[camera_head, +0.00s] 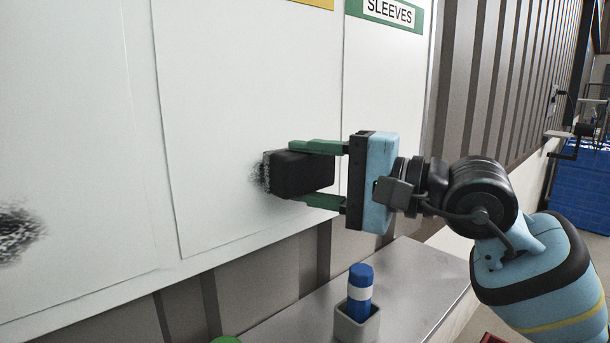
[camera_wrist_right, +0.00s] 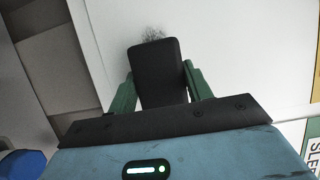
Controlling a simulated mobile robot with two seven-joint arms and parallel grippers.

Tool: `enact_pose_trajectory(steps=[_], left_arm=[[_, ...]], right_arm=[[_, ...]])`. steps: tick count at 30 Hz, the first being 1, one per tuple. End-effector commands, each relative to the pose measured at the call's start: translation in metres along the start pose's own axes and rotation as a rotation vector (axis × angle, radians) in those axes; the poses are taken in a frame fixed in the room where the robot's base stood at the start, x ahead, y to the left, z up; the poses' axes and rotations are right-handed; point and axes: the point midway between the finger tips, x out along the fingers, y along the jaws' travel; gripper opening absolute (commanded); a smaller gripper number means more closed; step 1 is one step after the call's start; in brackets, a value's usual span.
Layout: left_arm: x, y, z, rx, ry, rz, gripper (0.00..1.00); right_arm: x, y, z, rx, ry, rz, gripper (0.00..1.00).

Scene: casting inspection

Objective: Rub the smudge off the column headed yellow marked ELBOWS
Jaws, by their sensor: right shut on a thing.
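My right gripper (camera_head: 318,174) is shut on a black eraser block (camera_head: 300,172) and holds it at the white board (camera_head: 240,100). Its far end is at the board face; I cannot tell if it touches. A grey-black smudge (camera_head: 257,172) shows at the eraser's left end, in the column under a yellow header (camera_head: 318,3). Only a strip of that header is in view, and its word is cut off. In the right wrist view the eraser (camera_wrist_right: 158,75) sits between the green fingers, and the smudge (camera_wrist_right: 153,34) shows just beyond it. My left gripper is out of view.
A second dark smudge (camera_head: 15,232) is in a column further left. A green header reading SLEEVES (camera_head: 388,12) heads the column to the right. Below the board, a grey ledge (camera_head: 415,285) bears a holder (camera_head: 358,325) with a blue-and-white marker (camera_head: 360,288). A green round thing (camera_head: 226,340) shows at the bottom edge.

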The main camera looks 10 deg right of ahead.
Motion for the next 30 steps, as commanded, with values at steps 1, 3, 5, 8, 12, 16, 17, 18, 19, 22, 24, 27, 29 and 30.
enact_pose_trajectory(steps=[1,3,5,8,12,16,17,18,19,22,24,27,29,30], left_arm=[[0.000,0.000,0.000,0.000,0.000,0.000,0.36],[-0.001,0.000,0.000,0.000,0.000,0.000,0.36],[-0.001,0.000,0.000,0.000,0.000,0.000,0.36],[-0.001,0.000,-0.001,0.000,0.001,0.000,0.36],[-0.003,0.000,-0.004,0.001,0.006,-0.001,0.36],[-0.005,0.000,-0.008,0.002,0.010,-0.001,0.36],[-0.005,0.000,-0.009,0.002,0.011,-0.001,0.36],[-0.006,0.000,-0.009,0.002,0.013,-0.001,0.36],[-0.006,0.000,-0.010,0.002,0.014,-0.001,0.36],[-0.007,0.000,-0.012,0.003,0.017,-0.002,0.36],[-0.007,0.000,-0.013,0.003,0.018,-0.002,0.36],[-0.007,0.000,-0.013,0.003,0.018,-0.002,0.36],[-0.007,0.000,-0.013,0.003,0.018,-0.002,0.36],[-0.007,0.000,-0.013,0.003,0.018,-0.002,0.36]], right_arm=[[-0.001,-0.001,-0.001,-0.001,0.003,-0.001,0.32],[-0.002,-0.001,-0.001,-0.002,0.004,-0.001,0.32],[-0.002,-0.001,0.000,-0.001,0.003,-0.001,0.32],[-0.001,-0.001,0.002,-0.001,0.002,-0.001,0.32],[0.004,-0.002,0.012,-0.003,-0.001,-0.001,0.32],[0.008,-0.002,0.021,-0.003,-0.001,-0.002,0.32],[0.009,-0.002,0.023,-0.002,-0.001,-0.002,0.32],[0.011,-0.002,0.025,-0.003,-0.001,-0.002,0.32],[0.012,-0.002,0.028,-0.004,-0.001,-0.002,0.32],[0.015,-0.001,0.034,-0.002,-0.002,-0.001,0.32],[0.017,-0.001,0.036,-0.001,-0.002,-0.001,0.32],[0.018,0.000,0.037,0.000,-0.002,0.000,0.32],[0.018,0.000,0.038,0.001,-0.001,0.000,0.32],[0.018,0.000,0.038,0.001,-0.002,0.000,0.32]])
